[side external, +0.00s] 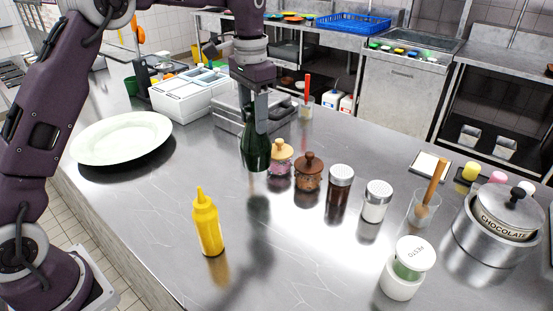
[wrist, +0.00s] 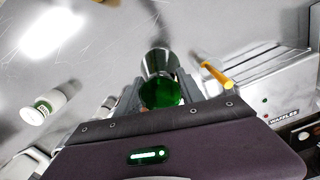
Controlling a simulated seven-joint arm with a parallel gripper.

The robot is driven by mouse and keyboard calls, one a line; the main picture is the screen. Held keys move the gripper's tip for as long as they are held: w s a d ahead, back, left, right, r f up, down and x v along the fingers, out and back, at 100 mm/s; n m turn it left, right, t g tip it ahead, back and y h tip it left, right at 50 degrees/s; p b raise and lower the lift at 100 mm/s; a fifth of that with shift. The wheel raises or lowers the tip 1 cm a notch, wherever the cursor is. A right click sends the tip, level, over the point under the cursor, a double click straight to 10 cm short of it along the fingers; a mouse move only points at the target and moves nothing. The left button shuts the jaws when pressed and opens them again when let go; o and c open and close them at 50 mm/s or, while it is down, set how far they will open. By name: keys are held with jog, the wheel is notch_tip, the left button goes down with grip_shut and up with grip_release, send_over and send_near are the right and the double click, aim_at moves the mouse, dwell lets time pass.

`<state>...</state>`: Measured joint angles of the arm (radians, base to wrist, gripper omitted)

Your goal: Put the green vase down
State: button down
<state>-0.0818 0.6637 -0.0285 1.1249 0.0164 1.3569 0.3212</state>
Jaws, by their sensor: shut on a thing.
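The dark green vase (side external: 256,153) hangs upright below my gripper (side external: 258,118) in the side view. My gripper is shut on its upper part. A pale gap shows between the vase's base and its dark reflection in the steel counter (side external: 310,245), so the vase appears to be a little above the surface. In the wrist view the green vase (wrist: 161,92) sits between the two fingers of my gripper (wrist: 160,96). The fingers hide part of its upper end in the side view.
A wooden-lidded jar (side external: 280,160) stands close right of the vase, with a brown-lidded jar (side external: 308,175) beyond. A yellow bottle (side external: 207,226) stands in front, a white plate (side external: 121,139) lies left, and a grey appliance (side external: 228,112) is behind. Counter between vase and bottle is clear.

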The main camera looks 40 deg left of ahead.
aim_at(255, 141)
notch_tip(255, 141, down, 6)
jog(key=shift+f, duration=0.25)
jog(key=c, duration=0.7)
grip_release()
